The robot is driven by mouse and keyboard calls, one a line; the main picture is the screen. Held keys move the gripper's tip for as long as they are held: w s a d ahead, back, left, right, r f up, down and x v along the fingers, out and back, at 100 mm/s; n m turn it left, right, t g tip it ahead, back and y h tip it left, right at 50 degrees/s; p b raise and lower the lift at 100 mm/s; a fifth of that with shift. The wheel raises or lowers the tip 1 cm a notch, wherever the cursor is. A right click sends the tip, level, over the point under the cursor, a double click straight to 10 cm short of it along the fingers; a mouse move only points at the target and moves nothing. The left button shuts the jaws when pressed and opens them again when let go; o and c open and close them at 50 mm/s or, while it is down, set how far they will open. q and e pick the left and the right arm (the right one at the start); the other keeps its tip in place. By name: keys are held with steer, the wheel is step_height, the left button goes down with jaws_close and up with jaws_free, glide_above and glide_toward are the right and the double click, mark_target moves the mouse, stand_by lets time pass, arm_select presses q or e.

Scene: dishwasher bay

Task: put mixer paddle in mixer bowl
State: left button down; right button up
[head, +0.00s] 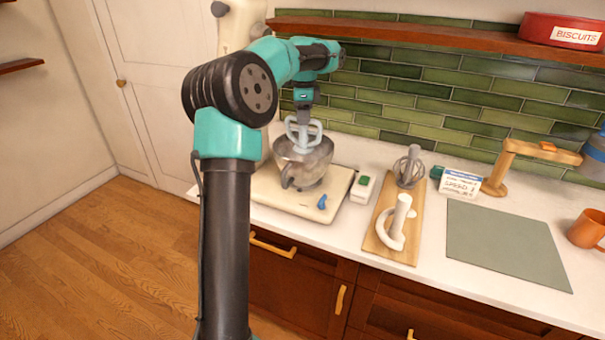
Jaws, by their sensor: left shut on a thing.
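The mixer bowl (303,170) is shiny metal and stands upright on the cream mixer base (325,213). My left gripper (303,117) is above the bowl, pointing down, and is shut on the pale grey-blue mixer paddle (304,133). The paddle hangs over the bowl's mouth, its lower end overlapping the rim in the picture. I cannot tell how far it reaches inside. My left arm hides part of the mixer. My right gripper is not in view.
A wooden board (376,240) to the right holds a whisk (409,167) and a white dough hook (398,222). A small white box (362,187) stands beside the base. A grey-green mat (507,243) is clear. An orange mug (588,230) stands far right. A shelf (420,38) runs above.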

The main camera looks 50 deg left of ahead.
mark_target(304, 144)
arm_select(q)
steer(key=shift+f, duration=3.1)
steer(key=shift+f, duration=2)
steer(key=c, duration=0.7)
jaws_free()
steer(key=shift+c, duration=0.2)
step_height(304, 144, up, 12)
steer(key=shift+r, duration=0.15)
